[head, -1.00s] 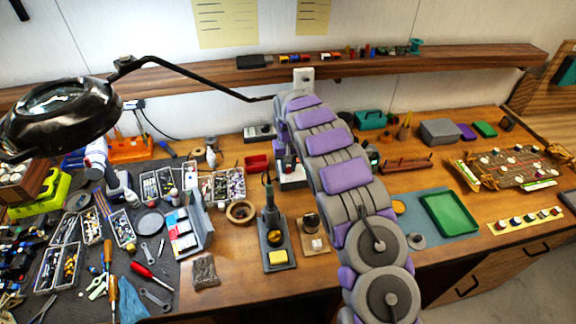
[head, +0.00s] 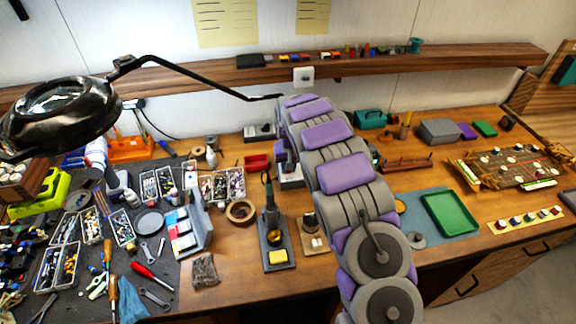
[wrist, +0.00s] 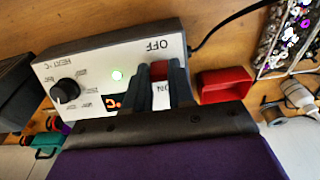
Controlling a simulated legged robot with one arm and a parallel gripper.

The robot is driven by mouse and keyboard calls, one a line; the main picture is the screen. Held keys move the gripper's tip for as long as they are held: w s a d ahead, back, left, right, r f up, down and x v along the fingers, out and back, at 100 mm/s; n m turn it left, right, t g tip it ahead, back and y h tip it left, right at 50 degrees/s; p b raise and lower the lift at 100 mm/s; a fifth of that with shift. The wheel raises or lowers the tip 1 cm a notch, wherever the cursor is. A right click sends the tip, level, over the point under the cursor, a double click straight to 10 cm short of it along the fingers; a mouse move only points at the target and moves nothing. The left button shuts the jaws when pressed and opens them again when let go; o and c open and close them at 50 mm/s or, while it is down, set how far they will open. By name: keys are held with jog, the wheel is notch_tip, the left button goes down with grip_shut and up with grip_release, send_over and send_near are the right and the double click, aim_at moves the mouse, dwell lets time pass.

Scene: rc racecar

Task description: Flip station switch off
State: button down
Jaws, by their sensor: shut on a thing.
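In the head view, my arm covers much of the station (head: 291,176), and the fingers are hidden.
A red bin (wrist: 225,86) stands close beside the station, and a black cable runs behind it. A soldering iron stand (head: 274,235) and a tape roll (head: 240,211) are in front on the bench. A lamp (head: 62,115) overhangs the left side.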

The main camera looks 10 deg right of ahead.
aim_at(288, 173)
jog(key=shift+s+a+f+t+b, duration=0.15)
jog(key=shift+s+t+b, duration=0.15)
jog(key=shift+t, duration=0.5)
jog(key=shift+s+d+f+t+b, duration=0.15)
jog(key=shift+s+t, duration=0.25)
jog(key=shift+t, duration=0.4)
jog(key=shift+s+f+t+b, duration=0.25)
jog(key=shift+s+t+b, duration=0.15)
jog(key=shift+t+b, duration=0.65)
jog(key=shift+s+f+t+b, duration=0.3)
jog(key=shift+t+b, duration=0.4)
jog(key=shift+t, duration=0.55)
jog(key=shift+s, duration=0.1)
jog(key=c, duration=1)
grip_release()
jog(key=shift+o, duration=0.2)
jog(key=shift+r, duration=0.1)
jog(key=shift+s+r, duration=0.25)
jog(key=shift+r, duration=0.2)
jog(key=p+v, duration=0.2)
jog(key=v, duration=1.4)
jog(key=shift+s+f, duration=0.2)
jog(key=shift+s, duration=0.1)
jog(key=shift+s+a, duration=0.1)
